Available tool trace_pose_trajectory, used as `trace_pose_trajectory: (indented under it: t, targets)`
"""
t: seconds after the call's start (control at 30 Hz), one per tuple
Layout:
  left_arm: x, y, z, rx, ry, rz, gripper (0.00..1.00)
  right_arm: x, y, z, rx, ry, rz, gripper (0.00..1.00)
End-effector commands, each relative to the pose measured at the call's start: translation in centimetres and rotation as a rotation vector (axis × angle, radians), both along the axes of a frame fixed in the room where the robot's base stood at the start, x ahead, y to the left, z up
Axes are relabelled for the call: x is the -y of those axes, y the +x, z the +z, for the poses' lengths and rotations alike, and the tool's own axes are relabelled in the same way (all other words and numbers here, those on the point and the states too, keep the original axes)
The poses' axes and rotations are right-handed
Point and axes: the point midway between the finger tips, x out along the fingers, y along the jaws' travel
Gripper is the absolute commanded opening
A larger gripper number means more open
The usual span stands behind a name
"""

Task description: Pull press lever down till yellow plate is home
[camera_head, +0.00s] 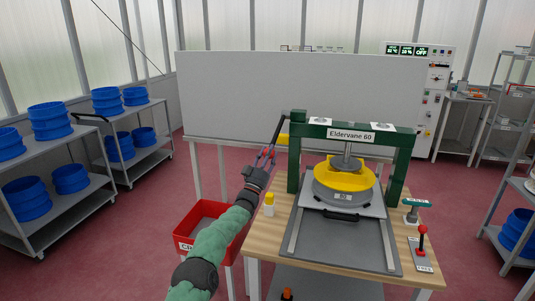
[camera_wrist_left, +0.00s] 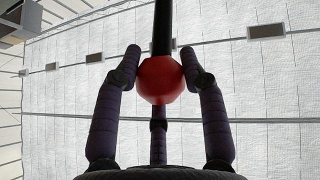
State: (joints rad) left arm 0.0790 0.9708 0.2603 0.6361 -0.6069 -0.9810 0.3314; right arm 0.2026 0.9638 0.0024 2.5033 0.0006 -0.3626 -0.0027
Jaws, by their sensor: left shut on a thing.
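The press (camera_head: 398,165) is a green frame labelled "Eldervane 60" on a wooden bench. Its black lever (camera_head: 276,132) slopes down to the left from the frame's upper left corner. My left gripper (camera_head: 266,157) is at the lever's lower end. In the left wrist view the gripper (camera_wrist_left: 160,52) is closed around the red ball knob (camera_wrist_left: 159,80), with the black rod (camera_wrist_left: 162,28) running up from it. The yellow plate (camera_head: 336,182) hangs under the screw post, over a round grey mould (camera_head: 343,197); any gap between them is hard to tell. My right gripper is out of view.
A red crate (camera_head: 190,245) stands left of the bench (camera_head: 262,235), below my left arm. A yellow-capped bottle (camera_head: 269,205) is on the bench's left edge. A red-knobbed switch (camera_head: 421,243) is at right. Shelves with blue tubs (camera_head: 50,122) stand at left.

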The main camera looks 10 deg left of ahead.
Motion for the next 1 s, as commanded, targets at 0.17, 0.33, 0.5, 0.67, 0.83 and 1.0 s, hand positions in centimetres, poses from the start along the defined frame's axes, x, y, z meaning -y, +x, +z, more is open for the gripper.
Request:
trace_pose_trajectory:
  t: [0.17, 0.33, 0.5, 0.67, 0.83, 1.0]
  targets:
    - [0.19, 0.33, -0.85, -0.013, 0.001, -0.001, 0.0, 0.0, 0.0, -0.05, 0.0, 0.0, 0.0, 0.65]
    - [0.2, 0.33, -0.86, -0.014, 0.001, -0.001, 0.0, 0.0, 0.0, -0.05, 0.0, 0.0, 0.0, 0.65]
    - [0.21, 0.34, -0.87, -0.014, 0.001, -0.001, 0.5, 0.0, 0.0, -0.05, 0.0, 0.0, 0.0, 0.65]
    - [0.14, 0.28, -0.63, -0.009, 0.001, -0.001, 0.65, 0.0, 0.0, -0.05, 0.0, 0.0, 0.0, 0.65]
    - [0.07, 0.22, -0.38, -0.005, 0.002, 0.0, 0.65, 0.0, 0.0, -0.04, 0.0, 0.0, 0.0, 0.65]
    - [-0.08, -0.09, -0.47, -0.004, 0.001, 0.001, 0.65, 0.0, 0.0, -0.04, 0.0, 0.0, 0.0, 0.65]
